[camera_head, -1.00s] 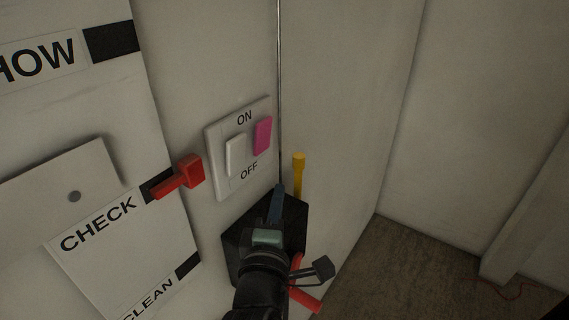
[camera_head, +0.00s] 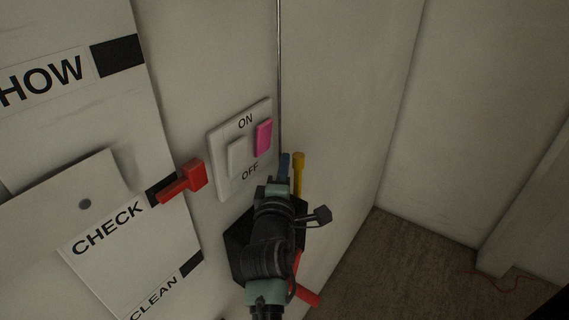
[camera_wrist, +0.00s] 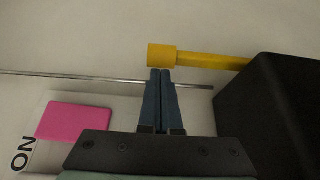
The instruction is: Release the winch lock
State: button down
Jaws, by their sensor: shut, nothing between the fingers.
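The winch is a black box (camera_head: 236,243) on the wall, mostly hidden behind my arm in the head view; it shows at right in the wrist view (camera_wrist: 272,110). A yellow lever (camera_head: 299,172) with a thicker end stands up from it. In the wrist view the lever (camera_wrist: 215,61) runs sideways from the box. A red handle (camera_head: 307,295) shows low behind my arm. My gripper (camera_head: 285,156) is shut and empty beside the lever's top. In the wrist view its fingertips (camera_wrist: 160,73) are at the lever's thick end; I cannot tell if they touch.
A thin metal cable (camera_head: 279,80) runs up the wall, behind my fingers in the wrist view. A white ON/OFF switch plate (camera_head: 222,180) with a pink part (camera_head: 263,138) is left of my gripper. A red slider (camera_head: 184,183) sits by CHECK. Floor (camera_head: 400,270) lies at right.

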jog(key=shift+s+d+f, duration=0.1)
dwell(0.3)
jog(key=shift+s+d+m+b, duration=0.15)
jog(key=shift+d+m+b, duration=0.1)
jog(key=shift+m+b, duration=0.25)
